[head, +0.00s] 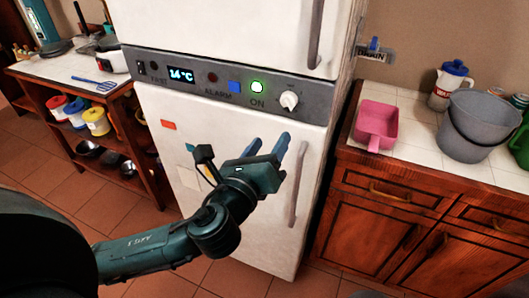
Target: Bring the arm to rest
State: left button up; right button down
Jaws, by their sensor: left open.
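My left arm reaches in from the lower left, in front of the fridge (255,213). My left gripper (283,144) is open and empty, with its two blue fingers pointing up and to the right. It is in front of the fridge's lower door, below the control panel and left of the lower door's vertical handle (300,185). I cannot tell how far it is from the door. My right gripper is not in view.
A wooden cabinet at right carries a pink container (376,122) and grey buckets (472,130). A shelf unit with a blue spatula (92,83) stands left. Tiled floor (60,178) lies between.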

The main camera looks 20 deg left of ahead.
pick_arm(q)
jog(key=shift+s, duration=0.75)
jog(key=s+f+n+g+h, duration=0.1)
jog(key=s+f+n+g, duration=0.3)
jog(key=f+n, duration=0.9)
jog(key=s+f+n+g+h, duration=0.1)
jog(key=s+f+n+g, duration=0.2)
jog(key=s+f+n, duration=0.6)
notch_tip(320, 180, down, 7)
jog(key=n, duration=0.5)
jog(key=shift+d+n+g, duration=0.15)
jog(key=shift+n+g, duration=0.15)
jog(key=shift+g, duration=0.1)
